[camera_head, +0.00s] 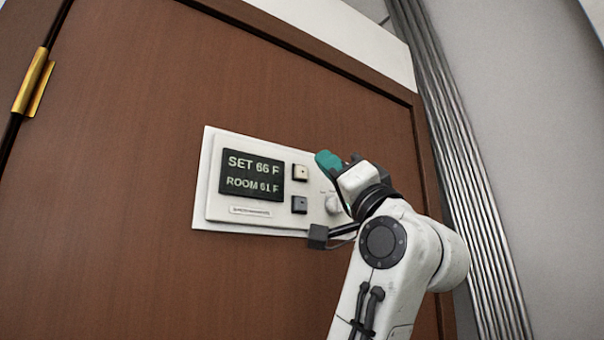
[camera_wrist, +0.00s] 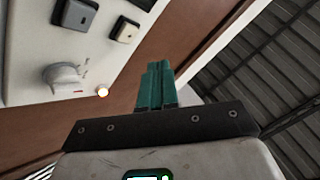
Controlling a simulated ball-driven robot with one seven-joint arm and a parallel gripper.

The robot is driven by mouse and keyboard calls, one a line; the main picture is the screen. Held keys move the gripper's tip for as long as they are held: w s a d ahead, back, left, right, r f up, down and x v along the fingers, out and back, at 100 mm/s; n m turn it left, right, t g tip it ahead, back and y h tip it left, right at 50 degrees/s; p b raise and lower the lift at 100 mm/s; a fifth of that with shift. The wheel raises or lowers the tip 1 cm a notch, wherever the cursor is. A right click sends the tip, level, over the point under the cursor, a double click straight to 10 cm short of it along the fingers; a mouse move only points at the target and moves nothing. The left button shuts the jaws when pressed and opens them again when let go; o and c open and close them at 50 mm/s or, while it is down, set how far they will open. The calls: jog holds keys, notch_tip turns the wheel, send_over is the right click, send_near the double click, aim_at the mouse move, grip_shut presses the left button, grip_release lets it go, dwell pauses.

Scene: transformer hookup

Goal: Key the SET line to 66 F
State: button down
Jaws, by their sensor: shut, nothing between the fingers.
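The white thermostat panel (camera_head: 213,205) is mounted on a brown wooden surface. Its dark display (camera_head: 252,175) reads SET 66 F above ROOM 61 F. Right of the display are a light beige button (camera_head: 300,172) and, below it, a grey button (camera_head: 299,205). In the wrist view the beige button (camera_wrist: 124,30) and grey button (camera_wrist: 75,14) sit at the top left. A white knob (camera_head: 333,204) is partly behind my arm; it also shows in the wrist view (camera_wrist: 65,76). My gripper (camera_head: 327,160), with teal fingers, is shut and empty, right of the beige button, apart from both buttons in the wrist view.
A brass hinge (camera_head: 33,82) is at the far left. Ribbed grey metal (camera_head: 465,150) runs along the right side. The brown surface left of and below the panel is clear.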

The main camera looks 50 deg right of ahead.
jog(key=shift+s+a, duration=0.25)
jog(key=shift+s, duration=0.65)
dwell(0.3)
